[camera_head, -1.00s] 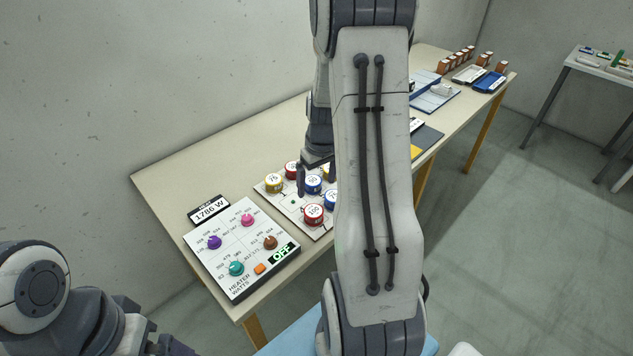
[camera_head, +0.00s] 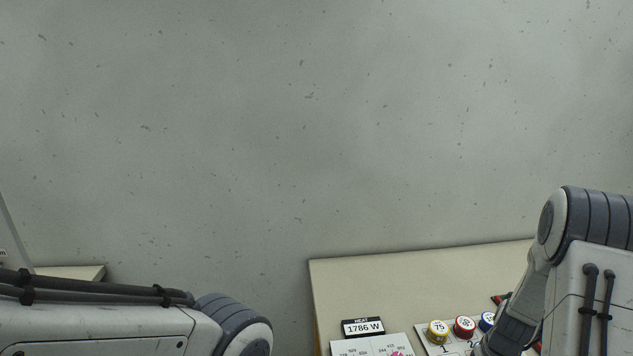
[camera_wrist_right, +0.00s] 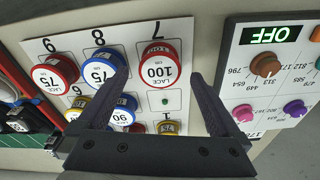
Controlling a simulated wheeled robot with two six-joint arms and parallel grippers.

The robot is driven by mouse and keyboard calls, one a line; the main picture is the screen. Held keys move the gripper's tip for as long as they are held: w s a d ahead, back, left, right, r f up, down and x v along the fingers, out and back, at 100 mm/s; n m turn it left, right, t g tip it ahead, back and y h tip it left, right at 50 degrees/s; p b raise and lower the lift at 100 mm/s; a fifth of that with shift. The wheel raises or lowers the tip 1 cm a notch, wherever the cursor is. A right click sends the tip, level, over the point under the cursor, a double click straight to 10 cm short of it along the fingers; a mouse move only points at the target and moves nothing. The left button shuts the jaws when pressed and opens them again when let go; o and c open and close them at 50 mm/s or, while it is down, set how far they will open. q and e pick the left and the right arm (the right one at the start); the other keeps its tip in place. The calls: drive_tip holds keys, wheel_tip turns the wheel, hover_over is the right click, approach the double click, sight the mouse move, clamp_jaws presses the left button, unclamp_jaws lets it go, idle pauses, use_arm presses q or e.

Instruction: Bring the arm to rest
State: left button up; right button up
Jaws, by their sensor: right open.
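My right arm (camera_head: 590,275) reaches down at the right edge of the head view, beside the spool board; its gripper is hidden there. In the right wrist view my right gripper (camera_wrist_right: 160,75) is open, with its two dark fingers apart. A red-rimmed lace spool marked 100 (camera_wrist_right: 158,68) shows between the fingers on the white board (camera_wrist_right: 178,103); I cannot tell the height gap. No spool is pinched. My left arm (camera_head: 110,325) crosses the lower left of the head view; its gripper is out of view.
The pale table (camera_head: 400,275) holds the board's spools, including a yellow one marked 75 (camera_head: 438,332) and a red one (camera_head: 464,327). The heater panel (camera_wrist_right: 250,84) reads OFF; the heat display (camera_head: 363,327) reads 1786 W. Bare wall (camera_head: 310,120) fills the upper view.

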wheel_tip(320, 180, down, 4)
drive_tip(key=shift+w+r+b, duration=0.15)
drive_tip(key=shift+r+b, duration=0.1)
drive_tip(key=shift+b, duration=0.25)
drive_tip(key=shift+f+b, duration=0.25)
drive_tip(key=shift+b, duration=0.05)
drive_tip(key=shift+r+p, duration=0.55)
drive_tip(key=shift+f, duration=0.15)
